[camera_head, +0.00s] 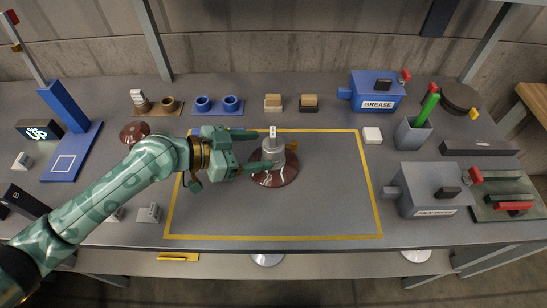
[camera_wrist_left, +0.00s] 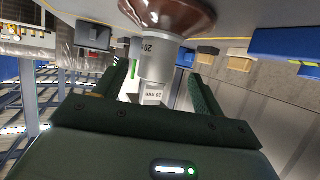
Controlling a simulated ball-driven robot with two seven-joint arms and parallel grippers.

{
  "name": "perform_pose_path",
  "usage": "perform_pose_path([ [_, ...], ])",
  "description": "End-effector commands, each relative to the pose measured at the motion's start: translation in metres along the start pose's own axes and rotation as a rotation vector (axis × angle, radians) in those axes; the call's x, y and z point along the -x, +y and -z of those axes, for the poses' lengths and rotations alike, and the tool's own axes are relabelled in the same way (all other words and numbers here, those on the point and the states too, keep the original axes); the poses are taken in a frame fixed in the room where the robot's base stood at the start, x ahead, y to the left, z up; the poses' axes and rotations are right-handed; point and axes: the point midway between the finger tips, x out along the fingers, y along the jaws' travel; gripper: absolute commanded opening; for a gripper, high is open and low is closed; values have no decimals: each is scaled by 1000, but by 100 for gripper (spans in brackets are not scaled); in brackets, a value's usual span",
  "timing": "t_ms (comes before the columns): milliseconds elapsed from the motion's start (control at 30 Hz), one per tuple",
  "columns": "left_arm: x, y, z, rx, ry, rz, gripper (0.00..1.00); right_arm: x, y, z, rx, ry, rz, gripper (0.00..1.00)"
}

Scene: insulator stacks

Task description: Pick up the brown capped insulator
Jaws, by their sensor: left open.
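The brown capped insulator (camera_head: 275,178) stands inside the yellow outline on the table, its brown disc below and its grey metal cap and pin on top. My left gripper (camera_head: 272,150) reaches in from the left, open, with its fingers on either side of the grey cap. In the left wrist view, the grey cap (camera_wrist_left: 158,60) shows between the two spread fingers, marked "20 mm", with the glossy brown disc (camera_wrist_left: 170,14) beyond. I cannot tell if a finger touches the cap. My right gripper is not in view.
Another brown disc (camera_head: 134,132) lies left, close to my arm. Blue cups (camera_head: 217,104), brown cups (camera_head: 160,105) and small blocks line the back. A blue grease box (camera_head: 377,91), grey cup (camera_head: 413,134) and grey box (camera_head: 430,190) stand right. The outlined area's front right is clear.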

Motion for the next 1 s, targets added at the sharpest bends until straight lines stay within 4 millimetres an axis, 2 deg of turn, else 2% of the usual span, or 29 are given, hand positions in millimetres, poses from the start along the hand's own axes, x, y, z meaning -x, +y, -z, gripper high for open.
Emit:
perform_pose_path([
  [33, -8, 0, -1, 2, 1, -1, 70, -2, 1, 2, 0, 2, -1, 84],
  [233, -24, 1, -1, 2, 1, -1, 70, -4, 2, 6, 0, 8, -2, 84],
  [500, -65, 2, -2, 3, 0, -1, 70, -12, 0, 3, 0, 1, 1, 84],
  [767, -69, 2, -1, 1, -1, 0, 70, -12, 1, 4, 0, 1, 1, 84],
  [800, -68, 2, -1, 1, -1, 0, 64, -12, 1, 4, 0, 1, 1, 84],
  [967, -68, 2, -1, 2, -1, 0, 20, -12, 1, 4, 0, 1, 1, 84],
  [1000, -68, 2, -1, 2, -1, 0, 17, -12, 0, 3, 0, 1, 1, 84],
])
